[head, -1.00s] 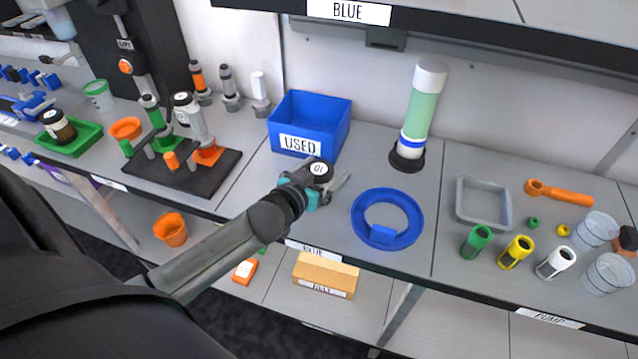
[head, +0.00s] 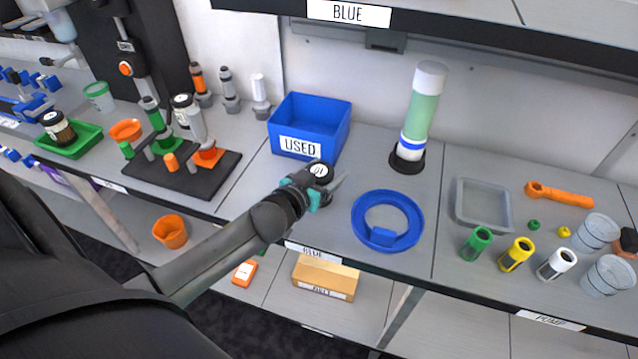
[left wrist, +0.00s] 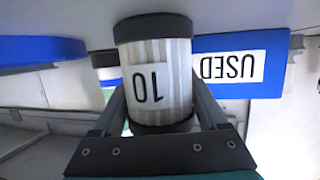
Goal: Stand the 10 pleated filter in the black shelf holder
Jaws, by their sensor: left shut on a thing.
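The 10 pleated filter (left wrist: 158,80) is white and pleated with black end caps, and its "10" label shows upside down in the left wrist view. The left gripper's fingers (left wrist: 160,105) are shut on the filter's sides. I cannot tell whether its base touches the counter. A black ring (head: 407,161) surrounds the foot of a tall green-and-white cylinder (head: 424,100). I cannot tell which black part is the shelf holder. My right gripper is not in view.
The blue USED bin (head: 334,140) stands just behind the filter. A blue ring tray (head: 362,205) lies to its right. A black board (head: 165,185) with coloured parts is at left. A grey tray (head: 484,228) and small bottles stand at right. An upper shelf (head: 450,30) overhangs.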

